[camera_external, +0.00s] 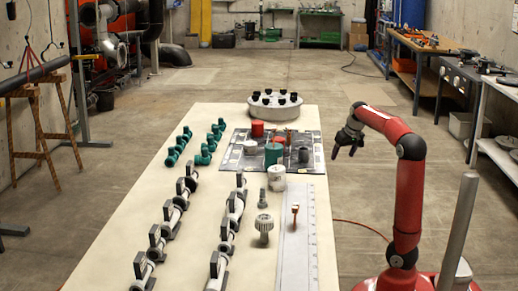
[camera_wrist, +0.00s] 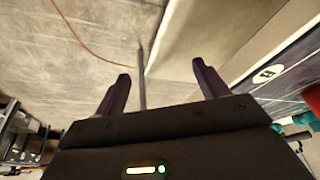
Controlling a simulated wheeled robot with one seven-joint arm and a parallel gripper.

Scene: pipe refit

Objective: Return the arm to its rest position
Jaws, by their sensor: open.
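My gripper (camera_external: 342,151) hangs off the right side of the long table (camera_external: 137,210), beside the dark mat, with its fingers over the floor and touching nothing. My red arm rises at the right of the external view and bends over to the left. In the wrist view my gripper (camera_wrist: 160,85) shows two dark fingers spread wide apart with nothing between them. The table's pale edge (camera_wrist: 215,35) runs beyond the right finger in that view.
A workbench (camera_external: 428,48) stands at the right. The floor beyond the table is free.

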